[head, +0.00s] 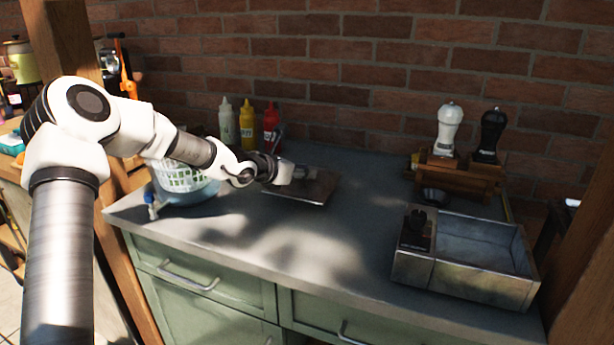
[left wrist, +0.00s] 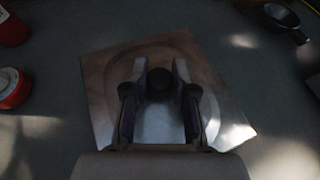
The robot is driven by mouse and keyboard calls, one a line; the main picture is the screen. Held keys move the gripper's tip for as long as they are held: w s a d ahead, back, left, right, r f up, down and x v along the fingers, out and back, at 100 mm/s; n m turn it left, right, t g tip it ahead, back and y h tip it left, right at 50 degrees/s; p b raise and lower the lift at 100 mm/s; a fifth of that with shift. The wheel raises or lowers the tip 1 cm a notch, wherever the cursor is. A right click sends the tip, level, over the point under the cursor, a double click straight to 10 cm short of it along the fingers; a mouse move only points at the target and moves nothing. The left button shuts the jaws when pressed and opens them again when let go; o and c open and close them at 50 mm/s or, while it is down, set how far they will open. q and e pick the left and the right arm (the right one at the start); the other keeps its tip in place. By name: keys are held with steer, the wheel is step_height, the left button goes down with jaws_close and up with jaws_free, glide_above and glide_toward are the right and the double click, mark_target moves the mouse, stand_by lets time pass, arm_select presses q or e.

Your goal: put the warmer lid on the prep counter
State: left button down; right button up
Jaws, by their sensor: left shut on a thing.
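The warmer lid (head: 316,187) is a flat, roughly square metal plate at the middle of the prep counter (head: 250,232). It lies flat on the counter or very close above it; I cannot tell which. In the left wrist view the lid (left wrist: 100,95) fills the middle, with a dark round knob (left wrist: 160,84) at its centre. My left gripper (head: 287,174) is over the lid, and its fingers (left wrist: 160,72) are shut on the knob from both sides. The open metal warmer (head: 480,283) stands at the counter's right front. My right gripper is not in view.
Behind the lid stand white, yellow (head: 247,127) and red (head: 271,122) bottles. A basket (head: 180,177) is at the left. A wooden rack (head: 460,178) with white and black mills is at the back right. The counter's front middle is clear.

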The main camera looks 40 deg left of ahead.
mark_target(300, 181)
arm_select(q)
steer(key=shift+w+a+r+p, duration=0.15)
steer(key=shift+w+p, duration=0.1)
steer(key=shift+w, duration=0.25)
steer(key=shift+w+a+f+p, duration=0.1)
steer(key=shift+w+p, duration=0.15)
steer(key=shift+w, duration=0.25)
step_height(300, 181, down, 3)
steer(key=shift+f, duration=0.15)
steer(key=shift+w+f, duration=0.1)
steer(key=shift+f, duration=0.25)
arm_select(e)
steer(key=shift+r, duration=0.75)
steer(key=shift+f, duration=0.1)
arm_select(q)
steer(key=shift+f+b, duration=0.1)
steer(key=shift+b, duration=0.3)
steer(key=c, duration=0.9)
jaws_free()
steer(key=shift+c, duration=0.2)
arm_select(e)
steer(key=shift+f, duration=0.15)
